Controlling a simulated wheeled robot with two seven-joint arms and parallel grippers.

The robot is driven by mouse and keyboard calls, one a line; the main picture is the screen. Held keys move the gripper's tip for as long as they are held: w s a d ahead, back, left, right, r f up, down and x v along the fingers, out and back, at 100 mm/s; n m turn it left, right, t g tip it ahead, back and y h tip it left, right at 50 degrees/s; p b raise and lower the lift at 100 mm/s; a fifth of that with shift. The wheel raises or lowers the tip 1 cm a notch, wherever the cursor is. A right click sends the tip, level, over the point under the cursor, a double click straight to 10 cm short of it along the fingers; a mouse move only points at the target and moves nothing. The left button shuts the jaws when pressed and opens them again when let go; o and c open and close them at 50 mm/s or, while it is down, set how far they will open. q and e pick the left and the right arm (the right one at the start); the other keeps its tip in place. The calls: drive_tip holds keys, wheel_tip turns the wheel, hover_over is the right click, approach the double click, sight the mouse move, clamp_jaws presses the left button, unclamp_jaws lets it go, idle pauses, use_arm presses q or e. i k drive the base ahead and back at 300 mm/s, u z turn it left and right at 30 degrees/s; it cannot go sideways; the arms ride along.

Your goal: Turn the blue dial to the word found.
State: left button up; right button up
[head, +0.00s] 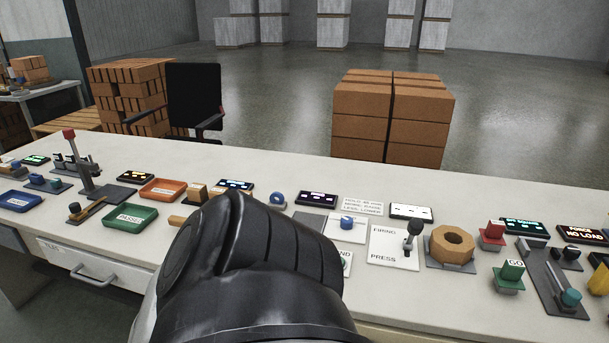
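A blue knob (347,222) sits on a white plate near the middle of the desk, beneath a small sign with printed lines. Just in front of it a white label (347,263) shows only letters like "ND"; the rest is hidden behind a large dark part of my arm. A blue ring-shaped piece (277,198) stands on the desk to the left of the knob. I cannot tell which blue piece is the dial, and no pointer direction can be read. Neither gripper shows in the head view.
A white plate marked "FIRING" and "PRESS" (382,252) with a black lever stands right of the knob, then an orange hexagonal block (450,246). Green (130,218) and orange (163,189) trays lie left. A brick stack (390,117) stands behind the desk.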

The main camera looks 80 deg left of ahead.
sight(346, 222)
drive_tip(key=u, duration=2.7)
